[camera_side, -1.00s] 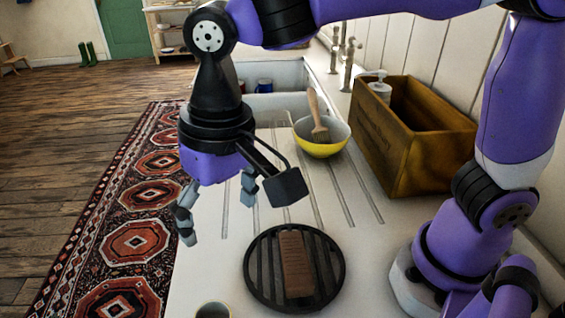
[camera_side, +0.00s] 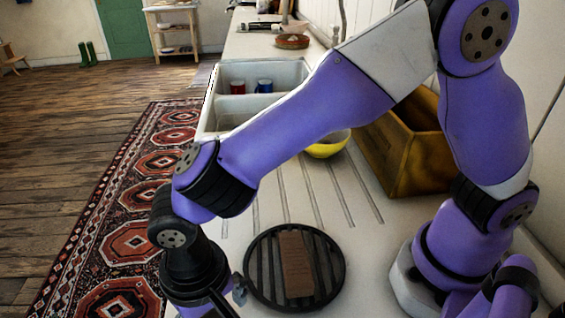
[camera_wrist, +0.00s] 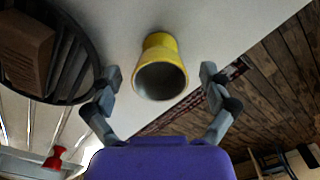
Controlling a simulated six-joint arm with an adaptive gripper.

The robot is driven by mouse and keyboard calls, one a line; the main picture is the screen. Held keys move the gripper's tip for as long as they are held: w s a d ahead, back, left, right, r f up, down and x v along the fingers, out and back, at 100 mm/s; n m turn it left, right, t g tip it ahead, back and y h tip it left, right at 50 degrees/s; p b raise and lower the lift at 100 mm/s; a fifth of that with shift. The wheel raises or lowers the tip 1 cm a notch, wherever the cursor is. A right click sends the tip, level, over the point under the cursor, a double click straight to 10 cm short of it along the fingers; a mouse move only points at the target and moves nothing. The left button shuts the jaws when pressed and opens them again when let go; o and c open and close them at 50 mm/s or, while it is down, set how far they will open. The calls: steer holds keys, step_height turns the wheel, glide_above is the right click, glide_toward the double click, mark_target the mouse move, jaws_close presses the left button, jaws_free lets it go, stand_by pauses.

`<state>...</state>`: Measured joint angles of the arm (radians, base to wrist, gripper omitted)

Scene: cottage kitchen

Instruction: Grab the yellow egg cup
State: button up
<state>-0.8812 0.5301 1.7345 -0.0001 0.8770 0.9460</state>
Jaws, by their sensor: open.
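The yellow egg cup (camera_wrist: 161,48) is in the upper middle of the wrist view, on the pale worktop, with its round grey opening facing the camera. My gripper (camera_wrist: 160,77) is open, one finger on each side of the egg cup, with a gap on both sides. In the side view the gripper is low at the left front of the worktop, mostly hidden by my wrist and cut by the bottom edge. The egg cup cannot be made out there.
A black round trivet (camera_side: 338,283) with a brown block (camera_side: 296,262) lies close to the gripper's right. Farther back are a yellow bowl (camera_side: 326,150), partly behind my arm, a wooden crate (camera_side: 405,165) and a sink (camera_side: 222,104). The worktop's left edge drops to the floor.

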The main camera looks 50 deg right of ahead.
steer(key=shift+f, duration=0.25)
steer(key=c, duration=1.3)
